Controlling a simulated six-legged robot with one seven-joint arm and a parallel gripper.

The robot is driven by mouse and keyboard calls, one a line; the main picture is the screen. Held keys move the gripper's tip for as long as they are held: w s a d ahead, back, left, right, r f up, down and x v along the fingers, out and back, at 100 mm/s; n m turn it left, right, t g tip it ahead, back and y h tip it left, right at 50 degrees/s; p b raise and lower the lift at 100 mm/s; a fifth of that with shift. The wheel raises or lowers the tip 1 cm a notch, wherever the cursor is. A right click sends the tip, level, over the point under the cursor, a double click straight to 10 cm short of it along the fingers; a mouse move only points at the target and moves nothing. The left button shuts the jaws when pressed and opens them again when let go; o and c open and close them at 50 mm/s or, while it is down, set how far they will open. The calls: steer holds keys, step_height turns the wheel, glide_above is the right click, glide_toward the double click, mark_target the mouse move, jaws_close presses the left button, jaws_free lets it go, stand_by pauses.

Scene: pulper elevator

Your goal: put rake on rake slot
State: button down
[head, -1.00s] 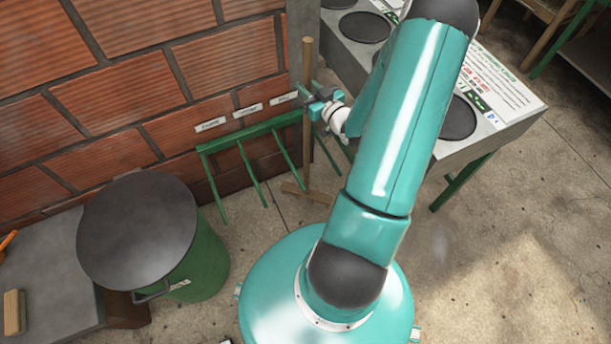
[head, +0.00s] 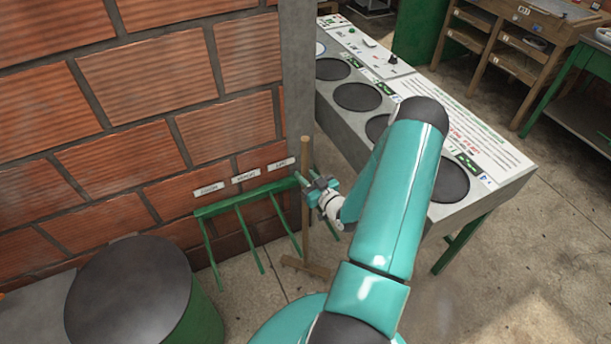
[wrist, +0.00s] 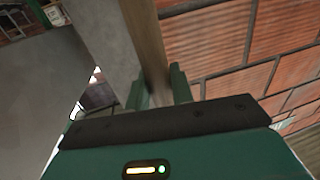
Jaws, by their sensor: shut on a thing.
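The rake (head: 306,230) is a wooden pole standing about upright, with its wooden crosspiece low, near the floor. The green rack with the rake slot (head: 243,200) is fixed low on the brick wall and has several prongs hanging down. The rake handle is at the right end of the rack; whether it sits inside a slot I cannot tell. My gripper (head: 309,183) is shut on the upper handle, coming from the right. In the wrist view, the handle (wrist: 147,45) runs up between the green fingers (wrist: 158,88).
Small white labels (head: 245,176) are on the wall above the rack. A green drum with a dark lid (head: 130,290) stands at the left. A grey counter with round dark openings (head: 358,97) is behind my arm. Bare concrete floor (head: 510,260) lies at right.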

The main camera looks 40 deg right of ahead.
steer(key=c, duration=1.2)
jaws_free()
steer(key=shift+f, duration=0.1)
steer(key=shift+s, duration=0.2)
steer(key=s+a, duration=0.1)
steer(key=s, duration=1)
steer(key=shift+s, duration=0.25)
